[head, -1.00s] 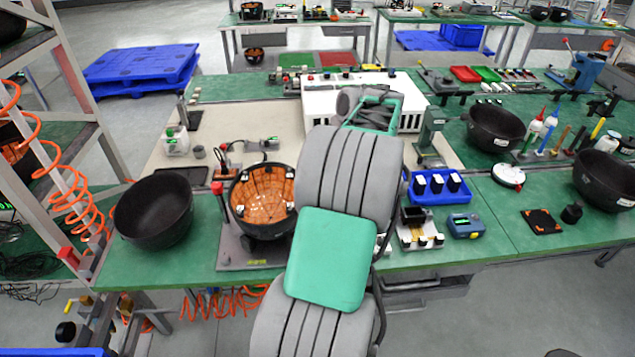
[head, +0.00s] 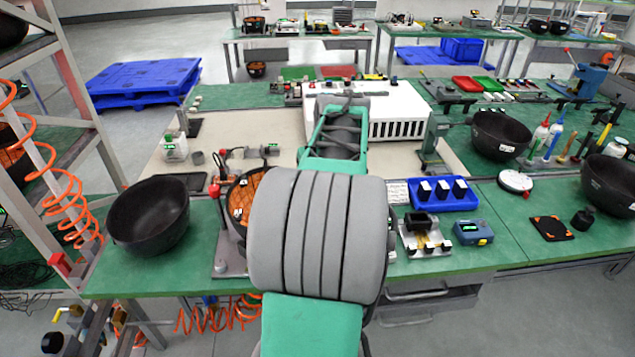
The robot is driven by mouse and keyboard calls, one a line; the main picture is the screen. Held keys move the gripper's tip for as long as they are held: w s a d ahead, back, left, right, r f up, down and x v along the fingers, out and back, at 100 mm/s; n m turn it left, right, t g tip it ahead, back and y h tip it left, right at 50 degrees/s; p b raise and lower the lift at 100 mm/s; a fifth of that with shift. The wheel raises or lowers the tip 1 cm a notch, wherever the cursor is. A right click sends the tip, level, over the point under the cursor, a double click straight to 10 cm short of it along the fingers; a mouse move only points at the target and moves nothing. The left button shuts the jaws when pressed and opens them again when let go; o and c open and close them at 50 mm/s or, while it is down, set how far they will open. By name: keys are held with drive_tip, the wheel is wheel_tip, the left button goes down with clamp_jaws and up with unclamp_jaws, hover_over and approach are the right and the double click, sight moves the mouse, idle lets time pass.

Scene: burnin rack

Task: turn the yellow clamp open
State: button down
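A small yellow part (head: 60,313) shows low at the left edge of the head view, beside the rack's foot. It is too small to tell whether it is the yellow clamp or how it is turned. No other part in view is clearly the yellow clamp. My grey and green arm stretches forward over the middle of the workbench, away from that yellow part. My gripper cannot be made out; the arm's own links hide its end.
The green workbench (head: 480,262) holds a black bowl (head: 150,215), an orange-lined bowl (head: 240,195) partly behind my arm, a white slotted box (head: 400,115) and a blue tray (head: 445,200). A rack with coiled orange hoses (head: 70,190) stands left. Blue pallets (head: 142,82) lie behind.

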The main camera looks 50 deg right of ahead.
idle(0.4)
drive_tip(key=c, duration=1.1)
unclamp_jaws()
drive_tip(key=shift+c, duration=0.2)
drive_tip(key=shift+r, duration=0.1)
drive_tip(key=v, duration=0.7)
drive_tip(key=shift+r, duration=0.35)
drive_tip(key=shift+a, duration=0.15)
